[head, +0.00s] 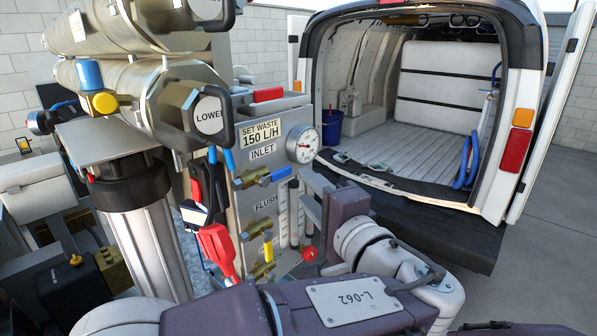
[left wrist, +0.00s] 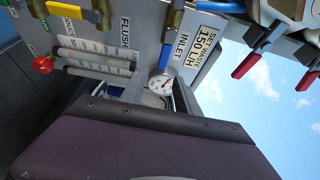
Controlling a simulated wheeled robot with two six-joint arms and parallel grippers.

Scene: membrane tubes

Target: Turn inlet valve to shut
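The inlet valve is brass with a blue lever handle (head: 281,174). It sits on the grey panel under the INLET label (head: 263,151). Its lever lies nearly level and points right, toward the gauge side. In the left wrist view, the blue handle (left wrist: 165,53) shows beside the INLET label, above the fingers in the picture. My left gripper (head: 311,194) is at the panel's right side, just right of and slightly below the lever's end. Its fingers look apart and empty, with the gauge showing between them in the wrist view (left wrist: 160,95). My right gripper is not in view.
A round gauge (head: 302,144) is right of the INLET label. Below are a yellow-handled valve (head: 268,247) by FLUSH, clear tubes and a red knob (head: 309,254). A red handle (head: 217,250) hangs at the left. An open van (head: 430,110) stands behind.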

